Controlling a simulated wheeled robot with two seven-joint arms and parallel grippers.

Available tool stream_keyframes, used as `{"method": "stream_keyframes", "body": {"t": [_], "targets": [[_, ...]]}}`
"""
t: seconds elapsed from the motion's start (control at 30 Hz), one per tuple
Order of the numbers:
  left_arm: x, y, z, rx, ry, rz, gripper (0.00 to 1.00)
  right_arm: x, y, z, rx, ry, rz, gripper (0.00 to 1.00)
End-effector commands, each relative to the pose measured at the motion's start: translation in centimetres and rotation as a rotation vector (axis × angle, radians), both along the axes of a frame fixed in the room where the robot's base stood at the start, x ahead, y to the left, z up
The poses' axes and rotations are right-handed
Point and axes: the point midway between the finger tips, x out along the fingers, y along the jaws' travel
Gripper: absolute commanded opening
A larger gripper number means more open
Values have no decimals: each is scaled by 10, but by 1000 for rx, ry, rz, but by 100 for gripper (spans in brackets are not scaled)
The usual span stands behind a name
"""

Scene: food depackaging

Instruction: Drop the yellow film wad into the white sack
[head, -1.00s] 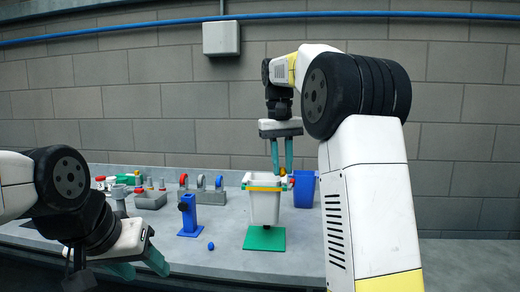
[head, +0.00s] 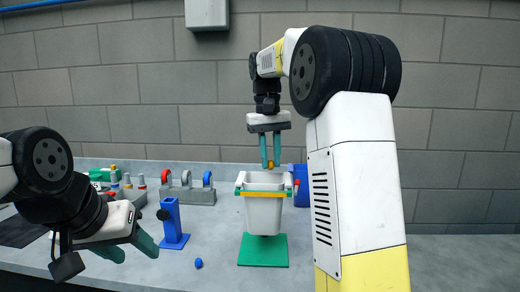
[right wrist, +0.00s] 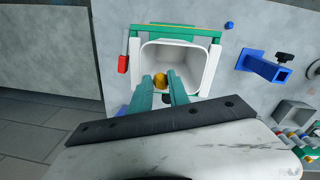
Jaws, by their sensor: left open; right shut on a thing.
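The yellow film wad (head: 270,165) is a small yellow lump between the fingertips of my right gripper (head: 270,163), which is shut on it. It also shows in the right wrist view (right wrist: 160,80), near the edge of the sack's mouth. The white sack (head: 264,212) hangs open in a frame with green and yellow bars, above a green mat (head: 263,251). In the head view the wad is just above the sack's rim. In the right wrist view the sack's inside (right wrist: 180,60) looks empty. My left gripper (head: 133,247) is open and empty at the lower left.
A blue bin (head: 301,185) stands behind the sack to the right. A blue stand (head: 172,224) and a small blue ball (head: 198,263) are left of the sack.

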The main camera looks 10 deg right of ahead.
Motion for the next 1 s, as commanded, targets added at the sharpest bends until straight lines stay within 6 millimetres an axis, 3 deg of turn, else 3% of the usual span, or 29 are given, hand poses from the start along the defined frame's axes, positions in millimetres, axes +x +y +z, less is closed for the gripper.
{"method": "stream_keyframes", "body": {"t": [0.23, 0.6, 0.63, 0.73, 1.0], "targets": [[0, 0, 0, 0, 0, 0, 50, 0, 0, -22, 0, 0, 1, 0], [0, 0, 0, 0, 1, 0, 50, 0, 0, -26, 0, 0, 0, 0], [0, 0, 0, 0, 1, 0, 50, 0, 0, -26, 0, 0, 0, 27], [0, 0, 0, 0, 1, 0, 50, 0, 0, -26, 0, 0, 1, 47], [0, 0, 0, 0, 1, 0, 50, 0, 0, -26, 0, 0, 1, 47]]}}
